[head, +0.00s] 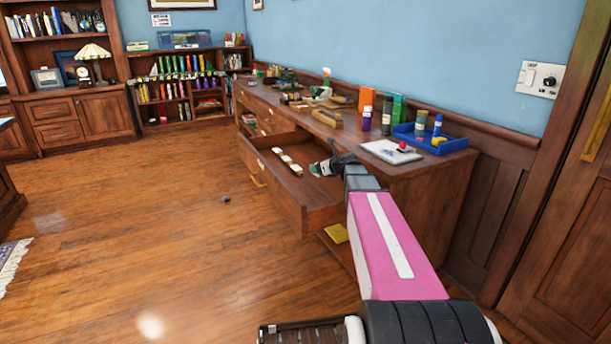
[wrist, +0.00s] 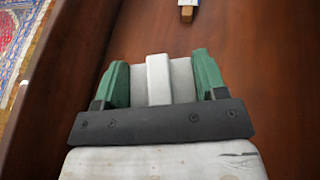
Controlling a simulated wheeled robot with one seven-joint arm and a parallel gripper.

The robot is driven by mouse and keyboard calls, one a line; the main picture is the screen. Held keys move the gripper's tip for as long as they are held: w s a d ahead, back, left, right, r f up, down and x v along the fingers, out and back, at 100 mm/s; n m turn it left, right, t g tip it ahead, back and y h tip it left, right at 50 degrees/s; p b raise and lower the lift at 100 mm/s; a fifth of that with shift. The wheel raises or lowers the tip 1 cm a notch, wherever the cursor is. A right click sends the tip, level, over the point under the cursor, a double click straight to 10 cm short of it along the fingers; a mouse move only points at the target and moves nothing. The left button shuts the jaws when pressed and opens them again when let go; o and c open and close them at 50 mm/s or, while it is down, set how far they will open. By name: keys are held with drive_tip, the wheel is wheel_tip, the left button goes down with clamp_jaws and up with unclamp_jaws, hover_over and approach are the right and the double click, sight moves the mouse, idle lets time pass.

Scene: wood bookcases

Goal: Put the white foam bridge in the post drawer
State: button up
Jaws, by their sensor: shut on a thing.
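The white foam bridge (wrist: 158,80) is held between the green fingers of my gripper (wrist: 155,85) in the wrist view. It is a pale block with a raised middle strip. In the head view my gripper (head: 322,168) is over the inside of an open drawer (head: 268,190) of the long wooden cabinet, at its right part. The wrist view shows the brown drawer floor (wrist: 260,70) below. I cannot tell whether the bridge touches the floor. No label on the drawer is readable.
Several small pale items (head: 288,163) lie in a row in the drawer, left of my gripper. A small wooden block (wrist: 187,14) shows at the top of the wrist view. The cabinet top holds bottles, a white pad (head: 391,152) and a blue tray (head: 430,139). The floor at left is mostly clear.

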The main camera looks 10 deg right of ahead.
drive_tip(key=w+a+r+m+t+h, duration=0.15)
drive_tip(key=w+a, duration=0.25)
drive_tip(key=w, duration=0.4)
drive_tip(key=w+a+r+m+h, duration=0.1)
drive_tip(key=w+a+r+h, duration=0.15)
drive_tip(key=w, duration=0.65)
drive_tip(key=shift+m+y, duration=0.25)
drive_tip(key=shift+y, duration=0.15)
drive_tip(key=shift+s+d+f, duration=0.4)
drive_tip(key=shift+s+f, duration=1.45)
drive_tip(key=shift+s, duration=0.05)
drive_tip(key=shift+s+d+f, duration=0.4)
drive_tip(key=shift+s+f, duration=1.5)
drive_tip(key=shift+s, duration=0.05)
drive_tip(key=shift+s+d+f, duration=0.4)
drive_tip(key=shift+s+f, duration=1.45)
drive_tip(key=shift+s, duration=0.05)
drive_tip(key=shift+f, duration=0.6)
drive_tip(key=o, duration=0.9)
drive_tip(key=shift+r, duration=0.1)
drive_tip(key=shift+r, duration=0.45)
drive_tip(key=v, duration=1.2)
drive_tip(key=shift+r, duration=0.1)
